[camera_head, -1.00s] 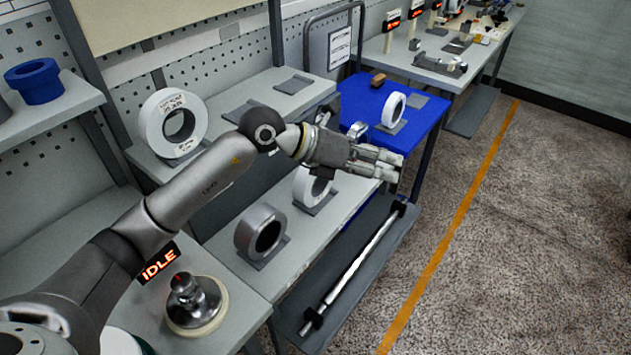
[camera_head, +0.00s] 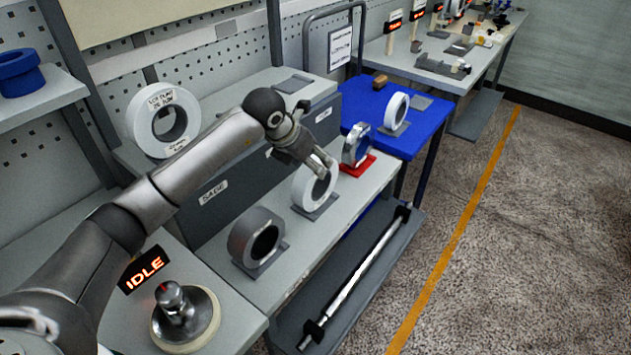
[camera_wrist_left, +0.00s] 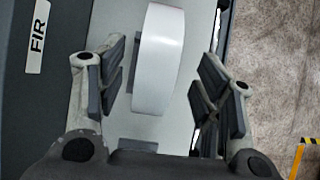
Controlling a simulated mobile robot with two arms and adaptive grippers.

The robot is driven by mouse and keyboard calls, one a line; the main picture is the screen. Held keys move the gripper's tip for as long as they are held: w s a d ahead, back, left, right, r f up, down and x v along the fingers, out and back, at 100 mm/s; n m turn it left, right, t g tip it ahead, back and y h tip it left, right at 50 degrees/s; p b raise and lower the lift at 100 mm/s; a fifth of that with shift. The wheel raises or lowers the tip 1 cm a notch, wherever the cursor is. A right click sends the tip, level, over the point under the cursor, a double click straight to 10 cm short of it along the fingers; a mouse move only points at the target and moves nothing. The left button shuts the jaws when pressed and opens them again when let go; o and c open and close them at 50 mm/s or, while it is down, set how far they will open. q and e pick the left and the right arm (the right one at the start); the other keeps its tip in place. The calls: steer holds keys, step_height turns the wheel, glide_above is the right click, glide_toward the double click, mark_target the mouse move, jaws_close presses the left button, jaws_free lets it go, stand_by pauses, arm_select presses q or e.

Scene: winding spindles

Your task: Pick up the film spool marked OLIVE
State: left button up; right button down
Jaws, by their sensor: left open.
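No label reading OLIVE is legible in either view. My left gripper (camera_head: 320,167) is open, just above a white spool (camera_head: 312,188) standing on a grey pad on the lower bench. In the left wrist view the white spool (camera_wrist_left: 159,60) stands between the spread fingers (camera_wrist_left: 165,85), with a gap on both sides. A label FIR (camera_wrist_left: 37,37) is on the dark cabinet face beside it. A dark grey spool (camera_head: 256,238) stands nearer, by the label SAGE (camera_head: 213,192). A silver-and-blue spool (camera_head: 356,145) stands on a red pad farther back. My right gripper is not in view.
A large labelled white spool (camera_head: 163,119) stands on the cabinet top. Another white spool (camera_head: 396,111) stands on the blue table (camera_head: 365,104). A metal rod (camera_head: 355,277) lies along the lower shelf. A sign reads IDLE (camera_head: 143,268). The floor at right is open.

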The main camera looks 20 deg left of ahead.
arm_select(q)
steer(key=shift+p+x, duration=0.45)
steer(key=shift+x, duration=1.8)
steer(key=shift+w+a+r, duration=0.1)
steer(key=shift+w, duration=0.05)
jaws_close()
steer(key=shift+r, duration=0.1)
